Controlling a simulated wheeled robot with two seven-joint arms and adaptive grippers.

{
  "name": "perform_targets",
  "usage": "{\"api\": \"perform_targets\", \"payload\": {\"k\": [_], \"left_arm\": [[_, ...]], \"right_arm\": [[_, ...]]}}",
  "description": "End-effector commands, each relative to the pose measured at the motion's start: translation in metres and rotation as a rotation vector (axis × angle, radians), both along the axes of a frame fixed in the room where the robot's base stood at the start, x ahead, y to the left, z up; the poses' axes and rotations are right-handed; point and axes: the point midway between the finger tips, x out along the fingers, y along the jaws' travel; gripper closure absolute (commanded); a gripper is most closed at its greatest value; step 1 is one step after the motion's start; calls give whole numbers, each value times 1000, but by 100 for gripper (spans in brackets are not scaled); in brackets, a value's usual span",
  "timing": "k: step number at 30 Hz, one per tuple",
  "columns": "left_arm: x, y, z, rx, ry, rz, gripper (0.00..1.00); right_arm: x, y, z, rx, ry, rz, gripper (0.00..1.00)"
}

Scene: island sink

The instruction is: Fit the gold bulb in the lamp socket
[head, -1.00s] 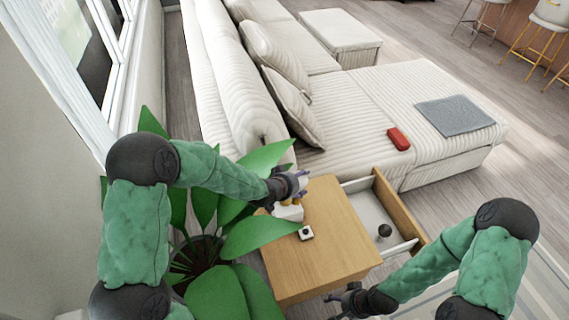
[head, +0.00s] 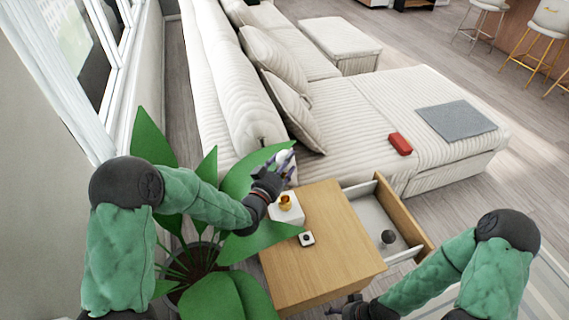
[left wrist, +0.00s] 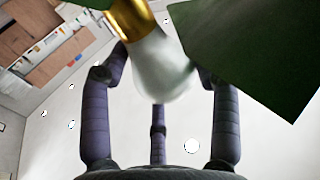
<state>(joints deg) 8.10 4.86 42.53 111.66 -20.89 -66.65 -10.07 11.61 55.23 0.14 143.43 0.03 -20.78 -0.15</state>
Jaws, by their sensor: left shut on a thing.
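My left gripper (head: 284,166) is raised above the left side of the wooden cabinet. It is shut on a bulb (head: 285,156). In the left wrist view the bulb (left wrist: 160,68) has a frosted white body and a shiny gold end, and sits between the fingers. Below it, a white lamp base (head: 287,213) stands on the cabinet, with a small gold piece (head: 286,202) on top. I cannot tell whether this piece is the bare socket or something seated in it. The bulb is apart from the base. My right gripper (head: 343,309) is low by the cabinet's front edge; its fingers are unclear.
The wooden cabinet (head: 325,240) has an open drawer (head: 410,213) on its right, holding a dark round thing (head: 388,237). Large plant leaves (head: 243,245) crowd the left. A sofa (head: 350,110) stands behind.

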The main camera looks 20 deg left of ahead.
Motion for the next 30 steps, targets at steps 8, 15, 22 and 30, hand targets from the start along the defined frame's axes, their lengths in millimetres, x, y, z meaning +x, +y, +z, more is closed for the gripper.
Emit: {"api": "perform_targets", "payload": {"k": [8,15,22,30], "left_arm": [[0,0,-1,0,1,4,73],[-1,0,-15,1,3,7,73],[-1,0,-35,1,3,7,73],[0,0,-52,1,3,7,73]], "right_arm": [[0,0,-4,0,0,0,22],[0,0,-19,0,0,0,22],[0,0,-39,0,0,0,22],[0,0,-34,0,0,0,22]]}}
